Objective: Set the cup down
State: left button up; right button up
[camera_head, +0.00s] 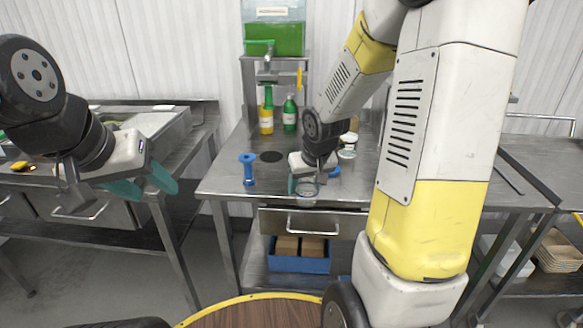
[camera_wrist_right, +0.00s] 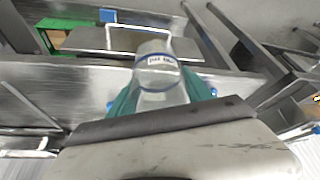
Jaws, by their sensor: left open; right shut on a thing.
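A clear cup (camera_head: 307,190) is held at the front edge of the middle steel table. In the right wrist view the cup (camera_wrist_right: 158,78) has a blue rim and a small label, and sits between teal fingers. My right gripper (camera_head: 305,183) is shut on the cup. I cannot tell whether the cup's base touches anything. My left gripper (camera_head: 146,186) is open and empty, in the air to the left of the middle table, with teal fingers.
The middle table (camera_head: 222,181) carries a blue spool-shaped thing (camera_head: 248,168), a yellow bottle (camera_head: 266,116) and a green bottle (camera_head: 290,113). A green-liquid tank (camera_head: 273,38) stands behind. A blue crate (camera_head: 299,264) with boxes sits below the drawer (camera_head: 312,222).

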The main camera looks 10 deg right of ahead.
jog(key=shift+s+a, duration=0.1)
jog(key=shift+s, duration=0.35)
jog(key=shift+s+a+f, duration=0.15)
jog(key=shift+s+f, duration=0.05)
jog(key=shift+m+h, duration=0.3)
jog(key=shift+m, duration=0.3)
jog(key=f, duration=0.3)
jog(key=w+a+f, duration=0.1)
jog(key=f, duration=0.5)
jog(key=shift+w+a+f, duration=0.2)
jog(key=shift+f, duration=0.15)
